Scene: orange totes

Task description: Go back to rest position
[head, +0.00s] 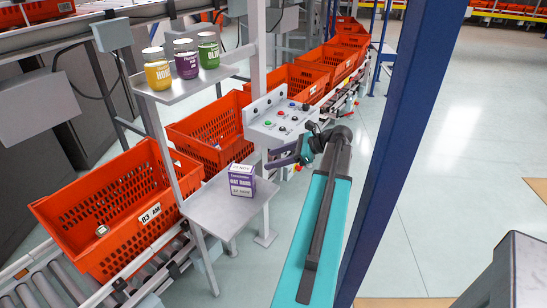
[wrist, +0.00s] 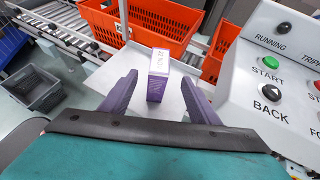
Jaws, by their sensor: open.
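My gripper (wrist: 160,95) is open and empty in the wrist view, with its two purple fingers apart. A purple and white box (wrist: 158,74) stands upright on the small grey shelf (wrist: 185,117), beyond the fingertips and seen between them. In the head view the box (head: 242,180) stands on the lower shelf (head: 215,207), and my gripper (head: 277,158) is to the right of it and a little above. No contact between the fingers and the box is visible.
A button panel (head: 280,120) is close to my gripper. Orange totes (head: 110,215) line the roller conveyor behind the shelf. An upper shelf (head: 185,86) holds three jars. A blue post (head: 395,150) stands right of my arm. Open floor lies further right.

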